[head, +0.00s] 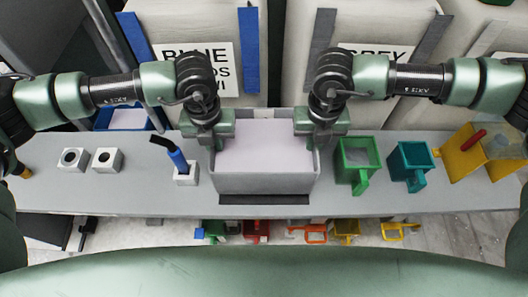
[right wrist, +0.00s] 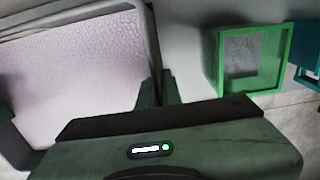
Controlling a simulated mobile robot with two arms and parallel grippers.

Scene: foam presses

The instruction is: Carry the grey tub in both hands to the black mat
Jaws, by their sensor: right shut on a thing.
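The grey tub (head: 262,183), filled with pale material, is upright at the middle of the grey bench. The black mat (head: 264,198) shows as a dark strip along the tub's front bottom edge; the tub hides the rest. I cannot tell whether the tub touches it. My right gripper (head: 319,138) is shut on the tub's right wall, which also shows in the right wrist view (right wrist: 153,40) beside the fingers (right wrist: 160,88). My left gripper (head: 216,134) is at the tub's left wall; its grip is not clear.
A green open box (head: 357,153) and a teal one (head: 410,165) stand right of the tub, with a yellow bin (head: 470,160) beyond. A grey block (head: 186,175) holding a blue-handled tool is close on the left. Two grey holed blocks (head: 106,160) stand farther left. Labelled bins stand behind.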

